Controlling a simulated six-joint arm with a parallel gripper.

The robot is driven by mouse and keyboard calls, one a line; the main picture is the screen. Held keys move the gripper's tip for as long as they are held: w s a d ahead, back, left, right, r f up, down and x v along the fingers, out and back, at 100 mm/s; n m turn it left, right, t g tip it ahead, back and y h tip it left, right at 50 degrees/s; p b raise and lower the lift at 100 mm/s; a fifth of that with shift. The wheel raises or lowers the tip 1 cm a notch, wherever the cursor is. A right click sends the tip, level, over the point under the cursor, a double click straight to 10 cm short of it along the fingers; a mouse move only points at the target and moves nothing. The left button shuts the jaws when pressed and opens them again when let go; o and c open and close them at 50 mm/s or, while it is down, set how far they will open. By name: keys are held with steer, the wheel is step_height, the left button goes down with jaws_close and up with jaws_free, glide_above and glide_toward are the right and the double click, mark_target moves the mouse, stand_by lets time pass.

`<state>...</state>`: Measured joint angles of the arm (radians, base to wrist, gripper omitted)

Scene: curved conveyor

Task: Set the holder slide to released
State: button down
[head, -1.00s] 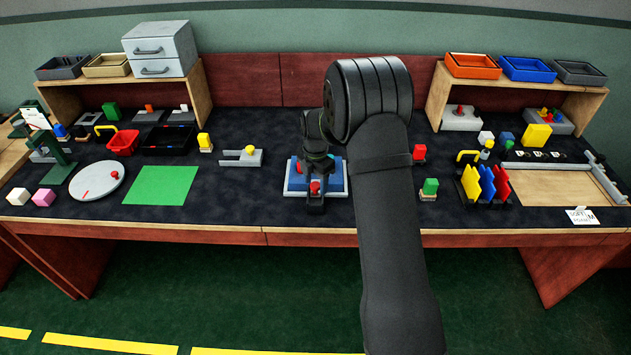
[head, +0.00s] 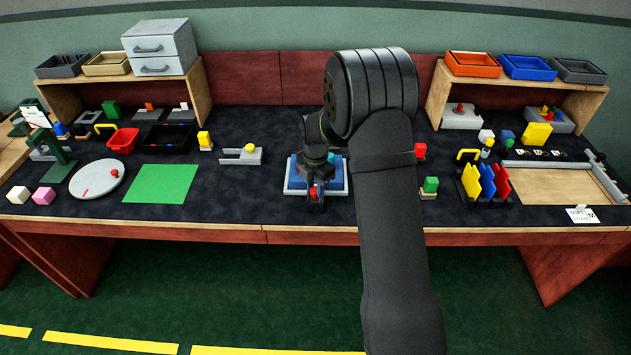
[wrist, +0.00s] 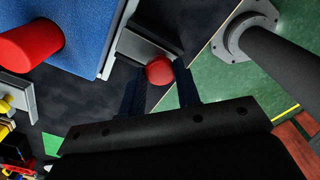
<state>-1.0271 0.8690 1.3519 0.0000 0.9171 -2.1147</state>
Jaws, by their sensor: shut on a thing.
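The holder (head: 291,190) is a pale base with a blue block (head: 343,179) on it, near the front middle of the table. In the wrist view the blue block (wrist: 60,90) fills the upper left, with a red peg (wrist: 30,45) standing on it. A grey slide (wrist: 143,42) with a round red knob (wrist: 160,70) lies beside the base edge. My gripper (wrist: 160,88) is shut on the red knob, one dark finger on either side. In the head view my gripper (head: 314,192) is at the holder's front, and my arm hides part of the holder.
A grey fixture with a yellow knob (head: 250,149) and a green mat (head: 162,184) lie to the left. A green block (head: 430,185) and a rack of coloured plates (head: 486,183) stand to the right. The table's front edge is close to my gripper.

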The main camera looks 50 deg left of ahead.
mark_target(315, 191)
steer(key=shift+s+d, duration=0.15)
steer(key=c, duration=1.1)
jaws_free()
steer(key=shift+d, duration=0.1)
steer(key=shift+o, duration=0.2)
steer(key=shift+r, duration=0.55)
step_height(315, 191, up, 16)
steer(key=shift+r, duration=0.15)
